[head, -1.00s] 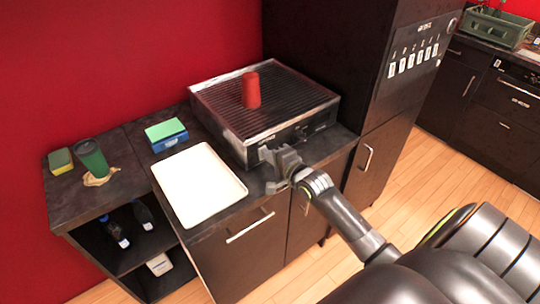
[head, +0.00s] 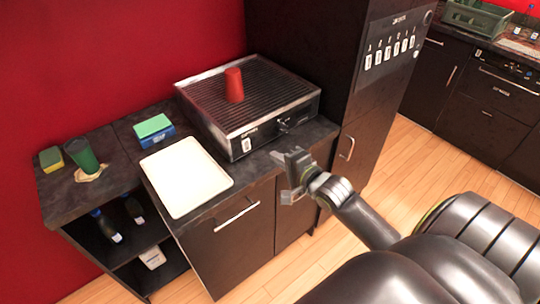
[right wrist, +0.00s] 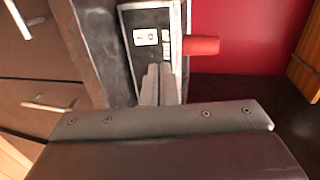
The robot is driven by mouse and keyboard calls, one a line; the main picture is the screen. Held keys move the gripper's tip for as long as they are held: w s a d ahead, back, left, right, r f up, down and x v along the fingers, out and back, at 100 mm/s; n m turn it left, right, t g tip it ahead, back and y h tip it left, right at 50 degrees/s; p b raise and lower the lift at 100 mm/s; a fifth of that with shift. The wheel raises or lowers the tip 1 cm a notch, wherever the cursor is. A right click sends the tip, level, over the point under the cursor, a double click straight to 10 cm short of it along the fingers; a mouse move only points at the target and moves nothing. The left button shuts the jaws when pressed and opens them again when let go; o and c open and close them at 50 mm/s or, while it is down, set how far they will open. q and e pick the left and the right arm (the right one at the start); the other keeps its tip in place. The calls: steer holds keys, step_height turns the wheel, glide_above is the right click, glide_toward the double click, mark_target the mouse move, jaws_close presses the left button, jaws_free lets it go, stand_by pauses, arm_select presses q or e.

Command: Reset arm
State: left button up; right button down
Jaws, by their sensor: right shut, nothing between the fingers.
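The gripper is apart from the machine. My left gripper is not in view.
A white tray (head: 187,178) lies left of the machine. A blue and green box (head: 154,130), a green cup (head: 80,154) and a sponge (head: 51,159) stand farther left. A tall dark cabinet (head: 330,75) rises at right. Wooden floor is open beyond my arm.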

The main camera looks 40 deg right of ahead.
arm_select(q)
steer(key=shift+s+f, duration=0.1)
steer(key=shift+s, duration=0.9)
arm_select(e)
steer(key=shift+s+r, duration=0.2)
steer(key=shift+s, duration=0.15)
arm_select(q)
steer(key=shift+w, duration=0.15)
arm_select(e)
steer(key=shift+f, duration=0.1)
